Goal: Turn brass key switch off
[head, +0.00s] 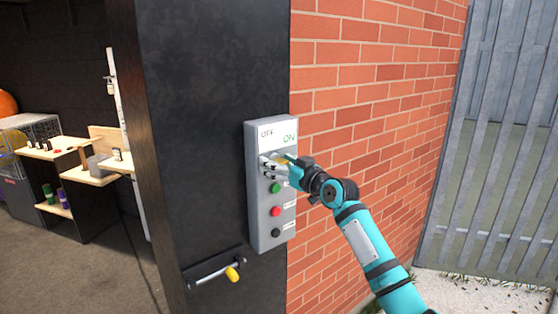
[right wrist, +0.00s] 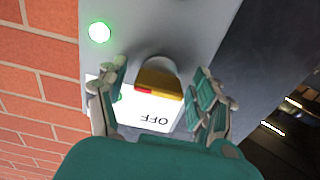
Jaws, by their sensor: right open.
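The brass key switch (right wrist: 158,80) sits on a grey control box (head: 262,225), with a white label beside it. In the right wrist view the label reads OFF upside down; a green part of it is mostly hidden by a finger. In the head view the label reads OFF at left and ON in green at right. My right gripper (head: 272,164) is open at the box, and its fingers stand on either side of the key in the right wrist view (right wrist: 162,95). Contact with the key cannot be told. In the head view the gripper mostly hides the key. My left gripper is not in view.
Below the switch are a green button (head: 276,188), a red button (head: 276,211) and a black button (head: 276,232). A yellow-ended lever (head: 232,273) sticks out from the black pillar below. A brick wall (head: 350,90) adjoins on the right. Shelves (head: 70,150) stand at left.

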